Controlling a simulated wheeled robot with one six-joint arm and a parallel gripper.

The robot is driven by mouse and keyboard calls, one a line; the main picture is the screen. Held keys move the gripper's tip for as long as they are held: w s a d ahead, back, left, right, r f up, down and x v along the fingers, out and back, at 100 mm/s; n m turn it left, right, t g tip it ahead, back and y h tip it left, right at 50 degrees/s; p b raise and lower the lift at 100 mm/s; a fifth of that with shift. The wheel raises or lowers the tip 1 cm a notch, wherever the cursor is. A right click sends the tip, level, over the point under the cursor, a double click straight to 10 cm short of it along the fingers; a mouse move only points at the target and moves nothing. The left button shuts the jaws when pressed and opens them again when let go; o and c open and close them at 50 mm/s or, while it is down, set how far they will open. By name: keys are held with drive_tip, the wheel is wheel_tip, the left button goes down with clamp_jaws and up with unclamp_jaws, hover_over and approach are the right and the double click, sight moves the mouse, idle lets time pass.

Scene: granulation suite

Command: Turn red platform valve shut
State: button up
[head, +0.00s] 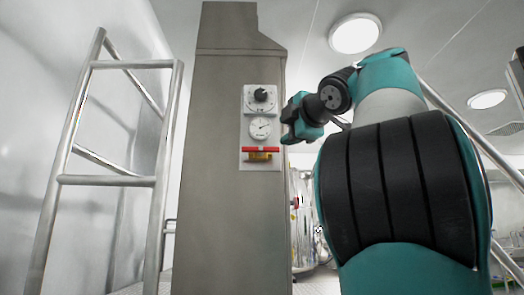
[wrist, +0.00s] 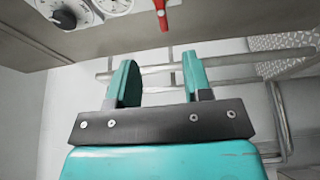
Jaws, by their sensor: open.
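The red valve handle (head: 260,149) lies level across a brass-coloured valve body (head: 260,157) at the bottom of a pale panel (head: 245,132) on a grey column. In the wrist view the red handle (wrist: 161,12) shows at the top edge, partly cut off. My gripper (wrist: 158,70) is open, with two teal fingers apart and nothing between them. In the head view my gripper (head: 289,123) is to the right of the panel, apart from the handle; its fingers are small there.
A black knob (head: 261,95) and a round gauge (head: 260,128) sit above the valve on the panel. The tall grey column (head: 215,170) fills the middle. Metal railings (head: 108,181) stand at left. Steel vessels (head: 301,220) stand behind at right.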

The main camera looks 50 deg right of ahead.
sight(262, 149)
drive_tip(key=p+x, duration=0.2)
drive_tip(key=x, duration=1.3)
drive_tip(key=shift+f, duration=0.1)
clamp_jaws()
